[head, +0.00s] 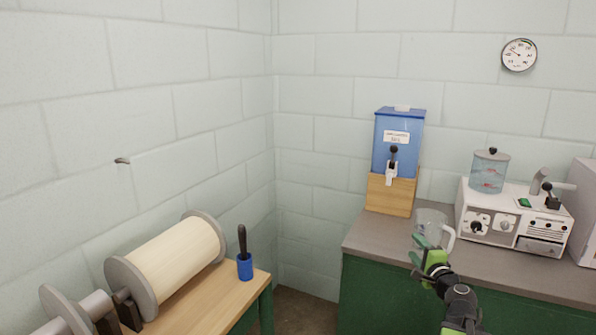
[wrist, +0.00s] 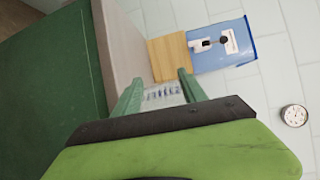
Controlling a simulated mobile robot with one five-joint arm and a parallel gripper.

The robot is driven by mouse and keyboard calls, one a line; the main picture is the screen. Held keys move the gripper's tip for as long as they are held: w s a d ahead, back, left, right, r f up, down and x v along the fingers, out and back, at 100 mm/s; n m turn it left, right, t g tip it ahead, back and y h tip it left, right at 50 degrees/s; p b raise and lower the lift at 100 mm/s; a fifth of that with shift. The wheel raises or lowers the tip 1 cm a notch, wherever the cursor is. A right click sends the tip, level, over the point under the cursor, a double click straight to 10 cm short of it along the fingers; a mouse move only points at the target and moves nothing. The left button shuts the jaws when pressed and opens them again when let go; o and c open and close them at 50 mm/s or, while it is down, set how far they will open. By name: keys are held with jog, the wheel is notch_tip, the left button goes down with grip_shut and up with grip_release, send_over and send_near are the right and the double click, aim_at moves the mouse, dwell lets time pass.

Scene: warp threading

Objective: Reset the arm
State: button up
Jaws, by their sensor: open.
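My gripper (head: 418,252) is at the front edge of the grey counter (head: 380,243) in the head view. Its two green fingers are spread apart, and they also show in the wrist view (wrist: 160,88). A clear glass mug (head: 431,222) with a handle on its right stands on the counter just behind the fingers. In the wrist view a clear surface with bluish lettering (wrist: 163,96) shows between the fingers. I cannot tell whether the fingers touch the mug.
A blue dispenser (head: 399,140) on a wooden block (head: 389,196) stands behind the mug. A white machine (head: 510,222) with a clear lidded jar (head: 489,172) is to the right. A wooden bench (head: 205,293) at left holds a large cream spool (head: 173,262) and a blue holder (head: 245,267).

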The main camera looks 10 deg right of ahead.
jog(key=w+a+f+n+g+y, duration=0.1)
jog(key=w+a+f+n+y, duration=0.1)
jog(key=a, duration=0.6)
jog(key=w+a+f+n+g+y, duration=0.1)
jog(key=w+a+n+y, duration=0.15)
jog(key=a, duration=0.45)
jog(key=s+a+f+n+g+y, duration=0.1)
jog(key=s+a+f+n+g, duration=0.2)
jog(key=a, duration=0.6)
jog(key=s+a+f+n+g+y, duration=0.1)
jog(key=s+a+f+n+g, duration=0.15)
jog(key=a+f+n, duration=0.5)
jog(key=s+a+f+n+g+y, duration=0.1)
jog(key=a+f+g, duration=0.25)
jog(key=a, duration=0.65)
jog(key=s+d+f+n+g+h, duration=0.2)
jog(key=s+d+f+g+h, duration=0.15)
jog(key=s, duration=0.25)
jog(key=s+d+f+n+g+h, duration=0.1)
jog(key=s+d+f+g+h, duration=0.15)
jog(key=s+d, duration=0.2)
notch_tip(320, 180, up, 16)
jog(key=s+p, duration=0.1)
jog(key=p, duration=1.4)
jog(key=shift+s+d+n, duration=0.15)
jog(key=shift+s+n, duration=0.15)
jog(key=shift+s, duration=0.05)
